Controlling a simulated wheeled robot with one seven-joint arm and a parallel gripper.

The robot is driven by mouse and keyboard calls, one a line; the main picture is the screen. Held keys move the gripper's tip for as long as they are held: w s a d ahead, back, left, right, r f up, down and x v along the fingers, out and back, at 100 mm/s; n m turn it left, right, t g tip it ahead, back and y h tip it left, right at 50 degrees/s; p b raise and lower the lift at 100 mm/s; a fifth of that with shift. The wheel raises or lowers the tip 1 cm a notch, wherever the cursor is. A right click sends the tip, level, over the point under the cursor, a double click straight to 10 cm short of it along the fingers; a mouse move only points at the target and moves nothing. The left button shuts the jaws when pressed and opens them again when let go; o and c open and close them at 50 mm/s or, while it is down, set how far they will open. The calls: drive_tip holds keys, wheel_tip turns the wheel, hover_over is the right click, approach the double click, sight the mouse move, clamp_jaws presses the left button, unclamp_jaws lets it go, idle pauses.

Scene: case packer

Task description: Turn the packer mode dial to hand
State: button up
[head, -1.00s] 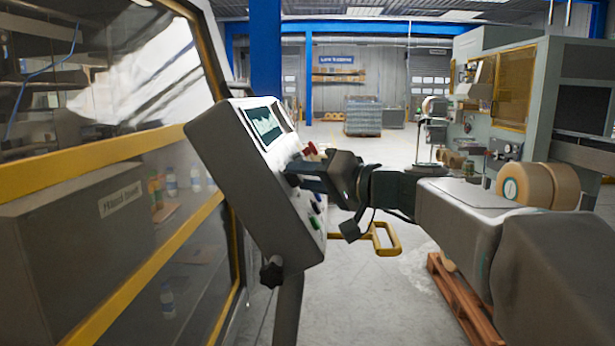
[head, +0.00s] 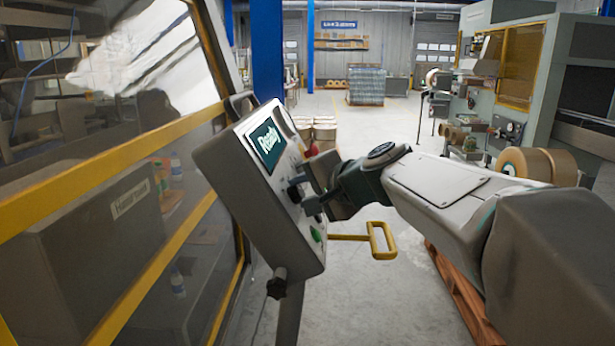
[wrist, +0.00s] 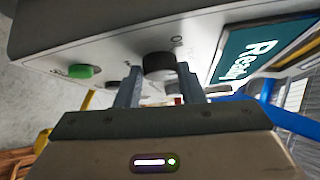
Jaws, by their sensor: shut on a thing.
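The packer's grey control box (head: 240,215) stands tilted on a post at the centre-left of the head view. Its dark green screen (head: 267,143) reads "Ready". The black mode dial (wrist: 160,66) sits on the panel face in the wrist view, with a small round mark beside it. My gripper (wrist: 158,80) has one finger on each side of the dial and is shut on it. In the head view my gripper (head: 306,196) reaches the panel from the right and hides most of the dial. Its pointing direction and mode labels are not readable.
A green button (wrist: 82,71) lies left of the dial in the wrist view. A red button (head: 311,150) is near the panel's top in the head view. A yellow handle (head: 381,240) sticks out below my wrist. The glazed yellow-framed guard (head: 110,160) stands on the left.

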drive_tip(key=shift+p, duration=0.3)
drive_tip(key=o, duration=1)
drive_tip(key=b+v, duration=0.2)
drive_tip(key=v, duration=1.2)
drive_tip(key=shift+w+a, duration=0.1)
drive_tip(key=shift+a, duration=0.05)
